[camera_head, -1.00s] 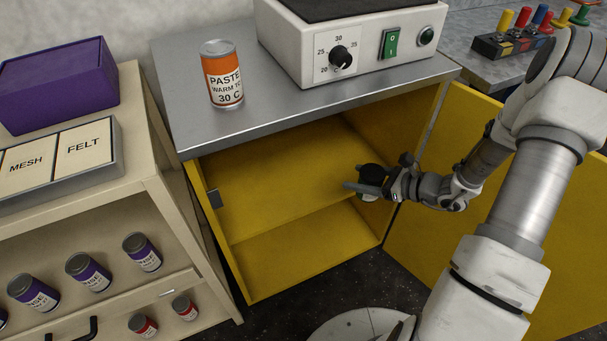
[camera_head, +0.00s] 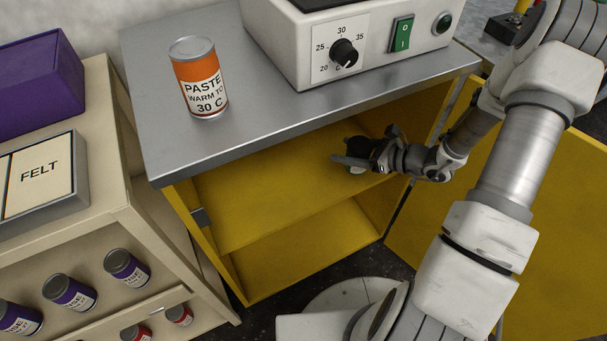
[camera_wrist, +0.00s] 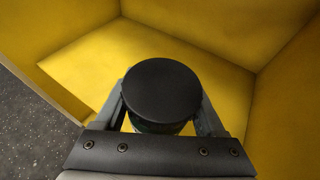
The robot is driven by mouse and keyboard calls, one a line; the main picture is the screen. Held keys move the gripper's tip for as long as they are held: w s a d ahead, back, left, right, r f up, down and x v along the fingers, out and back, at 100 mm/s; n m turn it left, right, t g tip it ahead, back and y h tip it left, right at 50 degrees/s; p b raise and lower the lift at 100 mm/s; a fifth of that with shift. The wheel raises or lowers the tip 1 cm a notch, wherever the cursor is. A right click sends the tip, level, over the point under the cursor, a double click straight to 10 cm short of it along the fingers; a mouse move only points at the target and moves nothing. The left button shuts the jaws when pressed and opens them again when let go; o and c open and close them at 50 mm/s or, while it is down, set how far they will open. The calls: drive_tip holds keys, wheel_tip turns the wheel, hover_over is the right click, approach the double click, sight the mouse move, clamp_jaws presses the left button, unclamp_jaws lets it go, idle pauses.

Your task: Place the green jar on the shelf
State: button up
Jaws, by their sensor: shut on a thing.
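My gripper (camera_head: 358,160) is shut on the green jar, and its arm reaches in from the right to the open yellow cabinet. In the wrist view the jar's round black lid (camera_wrist: 162,90) shows from above, between the two fingers, with a thin strip of dark green body below it. In the head view my gripper hides most of the jar; a small pale part shows beneath. The jar looks upright, over the yellow shelf (camera_head: 260,205) inside the cabinet. I cannot tell whether its base touches the shelf.
The grey cabinet top (camera_head: 165,135) overhangs the shelf and holds an orange paste can (camera_head: 199,80) and a white heater unit (camera_head: 310,45). The yellow door (camera_head: 500,250) stands open at right. A beige rack (camera_head: 105,215) with several cans is at left. The shelf's left side is clear.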

drive_tip(key=a+f+b, duration=0.1)
drive_tip(key=a+f, duration=0.1)
drive_tip(key=a, duration=0.1)
drive_tip(key=w+a+f+b, duration=0.1)
drive_tip(key=a+f, duration=0.1)
drive_tip(key=a, duration=0.1)
drive_tip(key=a+f+b, duration=0.1)
drive_tip(key=a+f, duration=0.1)
drive_tip(key=a, duration=0.2)
drive_tip(key=shift+w+f+b, duration=0.15)
drive_tip(key=shift+w+b, duration=0.2)
drive_tip(key=shift+f+b, duration=1)
drive_tip(key=shift+f, duration=0.9)
drive_tip(key=shift+f, duration=0.15)
drive_tip(key=o, duration=1.5)
drive_tip(key=shift+c, duration=0.2)
